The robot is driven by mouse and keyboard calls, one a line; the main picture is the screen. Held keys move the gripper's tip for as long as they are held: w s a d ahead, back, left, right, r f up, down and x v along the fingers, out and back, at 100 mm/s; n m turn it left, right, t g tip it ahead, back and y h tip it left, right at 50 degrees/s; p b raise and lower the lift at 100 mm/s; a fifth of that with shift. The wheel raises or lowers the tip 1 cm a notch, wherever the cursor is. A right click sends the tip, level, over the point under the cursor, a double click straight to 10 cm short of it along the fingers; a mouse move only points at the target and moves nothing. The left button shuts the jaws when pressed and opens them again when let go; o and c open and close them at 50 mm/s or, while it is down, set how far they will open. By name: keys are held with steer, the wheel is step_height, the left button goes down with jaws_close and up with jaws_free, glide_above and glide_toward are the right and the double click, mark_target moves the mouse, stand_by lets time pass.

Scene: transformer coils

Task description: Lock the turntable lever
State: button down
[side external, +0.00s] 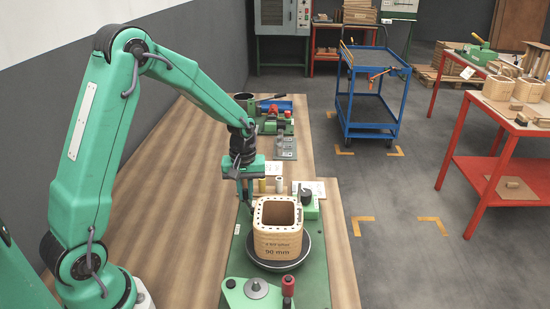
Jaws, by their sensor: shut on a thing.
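My gripper (246,195) points down at the back left of the turntable. It is shut on a small part there, which looks like the turntable lever; the fingers hide most of it, and I cannot tell its angle. The turntable (280,265) is a dark round disc on a green base plate (318,262). A square, hollow, tan coil former (278,246) marked "50 mm" stands upright on the disc, just right of and in front of my gripper, seemingly apart from it.
A red-handled crank (288,287) and a green arm with a grey knob (256,288) stand at the front. A green block with a black knob (307,204) is behind the former. Small spools (279,184) and tools crowd the bench behind. The wooden bench (170,210) is clear on the left.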

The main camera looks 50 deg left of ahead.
steer(key=c, duration=1.4)
jaws_free()
steer(key=shift+r, duration=0.15)
step_height(320, 180, up, 7)
steer(key=shift+r, duration=0.3)
steer(key=shift+s+d+r, duration=0.15)
steer(key=shift+s+r, duration=0.1)
steer(key=shift+r, duration=0.15)
steer(key=s+d+r+m+t, duration=0.2)
steer(key=s+d+r+m, duration=0.2)
steer(key=s, duration=0.5)
steer(key=s+d+r+m+t, duration=0.3)
steer(key=s+r+m, duration=0.3)
steer(key=s, duration=0.4)
steer(key=shift+s+d+r+t, duration=0.2)
steer(key=shift+d+r+t, duration=0.1)
steer(key=shift+d+r, duration=0.35)
